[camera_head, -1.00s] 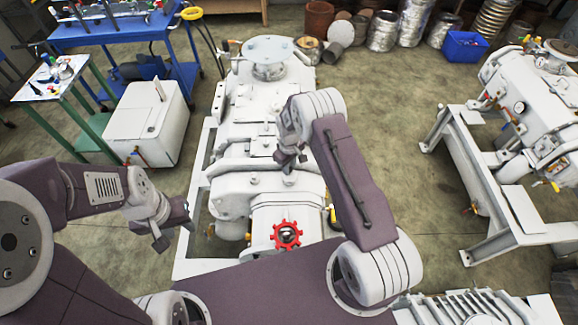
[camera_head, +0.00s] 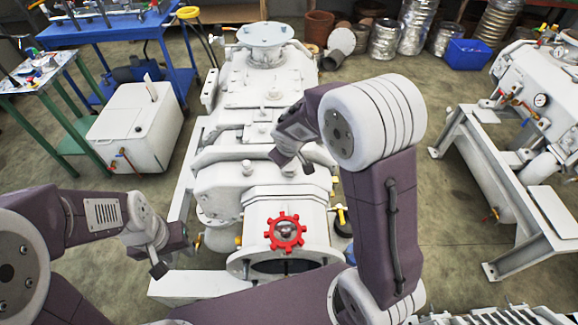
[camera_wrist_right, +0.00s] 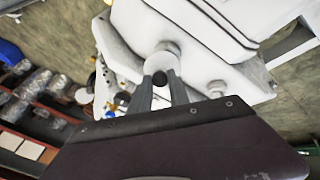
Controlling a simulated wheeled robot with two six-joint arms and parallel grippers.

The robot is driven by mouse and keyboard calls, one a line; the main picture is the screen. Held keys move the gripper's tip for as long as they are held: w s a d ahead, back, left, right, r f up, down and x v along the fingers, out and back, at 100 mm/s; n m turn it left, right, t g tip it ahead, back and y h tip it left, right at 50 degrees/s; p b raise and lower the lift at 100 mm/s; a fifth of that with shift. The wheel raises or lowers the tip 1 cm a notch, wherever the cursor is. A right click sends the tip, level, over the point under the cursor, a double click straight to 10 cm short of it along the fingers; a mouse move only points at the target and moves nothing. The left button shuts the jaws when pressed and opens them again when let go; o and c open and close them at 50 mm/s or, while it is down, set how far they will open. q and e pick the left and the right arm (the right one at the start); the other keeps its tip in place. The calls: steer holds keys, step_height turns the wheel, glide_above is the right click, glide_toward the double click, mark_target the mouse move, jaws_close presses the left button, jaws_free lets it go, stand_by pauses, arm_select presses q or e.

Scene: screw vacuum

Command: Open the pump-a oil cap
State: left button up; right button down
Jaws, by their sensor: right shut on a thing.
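The white pump (camera_head: 262,95) stands in the middle of the head view, with a red handwheel-like part (camera_head: 285,232) at its near end. My right gripper (camera_head: 290,160) is over the pump's upper middle. Whether the cap is still seated cannot be told. My left gripper (camera_head: 175,255) is open and empty, left of the pump's near end.
A second white pump (camera_head: 545,95) on a frame stands at the right. A white box (camera_head: 137,125), a blue cart (camera_head: 120,35) and a green-legged table (camera_head: 60,85) are at the left. Cans and a blue bin (camera_head: 468,52) are behind. Floor is clear between the pumps.

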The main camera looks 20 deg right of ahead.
stand_by(0.3)
steer(key=c, duration=1.2)
jaws_free()
steer(key=shift+c, duration=0.2)
steer(key=p+v, duration=0.2)
steer(key=v, duration=0.7)
